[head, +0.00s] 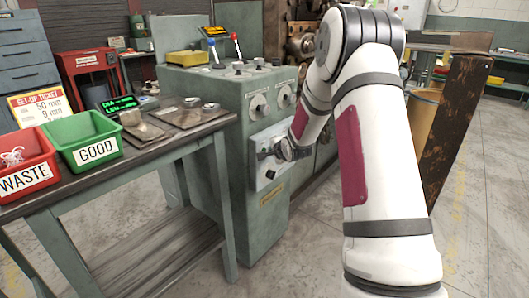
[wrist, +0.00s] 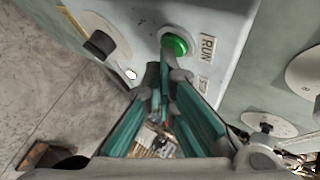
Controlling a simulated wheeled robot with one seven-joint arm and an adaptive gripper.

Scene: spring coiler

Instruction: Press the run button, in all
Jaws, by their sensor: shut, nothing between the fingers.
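The green run button (wrist: 175,44) shows in the wrist view on the machine's light panel, beside a label (wrist: 208,47) that reads RUN. My gripper (wrist: 160,72) is shut and empty, with its fingertips just below the button in the picture. I cannot tell whether a fingertip touches the panel. In the head view my gripper (head: 268,154) is at the light panel (head: 272,176) on the front of the green machine (head: 243,100). The button is hidden there behind my gripper and arm.
A black knob (wrist: 100,44) sits left of the button, and a second label (wrist: 203,84) is below RUN. A workbench (head: 110,175) with a red WASTE bin (head: 25,165) and a green GOOD bin (head: 85,138) stands at left. A rusty plate (head: 455,125) stands right of my arm.

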